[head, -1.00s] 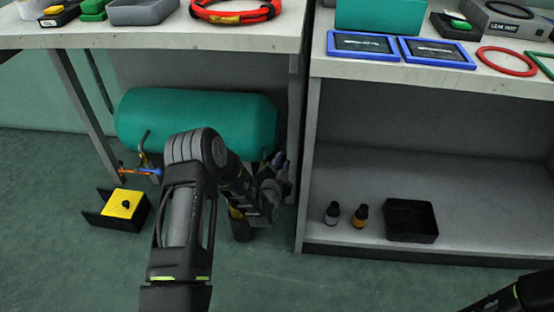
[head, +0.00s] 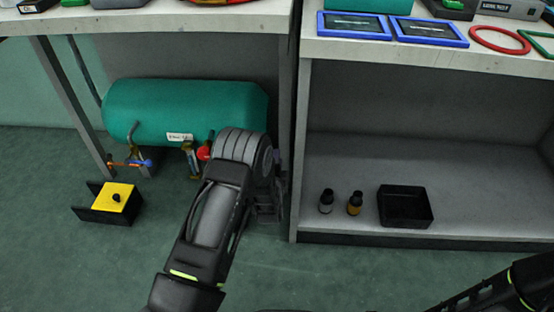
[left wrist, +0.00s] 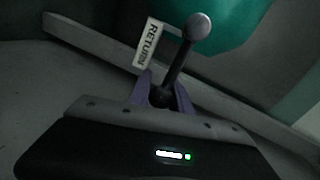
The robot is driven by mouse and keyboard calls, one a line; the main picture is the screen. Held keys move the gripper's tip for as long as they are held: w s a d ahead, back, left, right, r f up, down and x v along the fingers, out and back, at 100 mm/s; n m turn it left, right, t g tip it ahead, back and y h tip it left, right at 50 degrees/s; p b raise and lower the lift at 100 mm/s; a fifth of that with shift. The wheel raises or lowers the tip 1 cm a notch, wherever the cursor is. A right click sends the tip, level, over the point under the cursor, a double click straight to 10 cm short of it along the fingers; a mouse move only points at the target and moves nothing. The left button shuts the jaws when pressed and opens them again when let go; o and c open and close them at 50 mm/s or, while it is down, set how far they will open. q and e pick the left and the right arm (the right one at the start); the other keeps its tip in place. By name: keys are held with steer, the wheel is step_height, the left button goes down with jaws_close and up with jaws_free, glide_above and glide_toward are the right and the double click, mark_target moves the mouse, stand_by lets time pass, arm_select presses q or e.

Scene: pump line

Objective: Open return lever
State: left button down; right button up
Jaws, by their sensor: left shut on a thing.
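The return lever (left wrist: 181,55) is a dark rod with a grey ball end, tilted up and right in the left wrist view. A white tag (left wrist: 149,45) marked RETURN stands beside it. My left gripper (left wrist: 162,90) has its purple fingers on both sides of the lever's lower part and is shut on it. Behind is the green tank (head: 180,107), also seen in the left wrist view (left wrist: 235,22). In the head view my arm hides the lever, and most of my left gripper is hidden at the bench leg. My right arm shows at the lower right, without its gripper.
A blue-and-orange valve handle (head: 130,162) and a red knob (head: 204,153) sit by the tank. A black tray (head: 405,206) and two small bottles stand on the right shelf. The front floor is clear.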

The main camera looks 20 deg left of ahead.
arm_select(q)
steer(key=c, duration=1.2)
jaws_free()
steer(key=p+v, duration=0.3)
steer(key=v, duration=0.4)
steer(key=shift+s+d, duration=0.15)
steer(key=shift+s, duration=0.2)
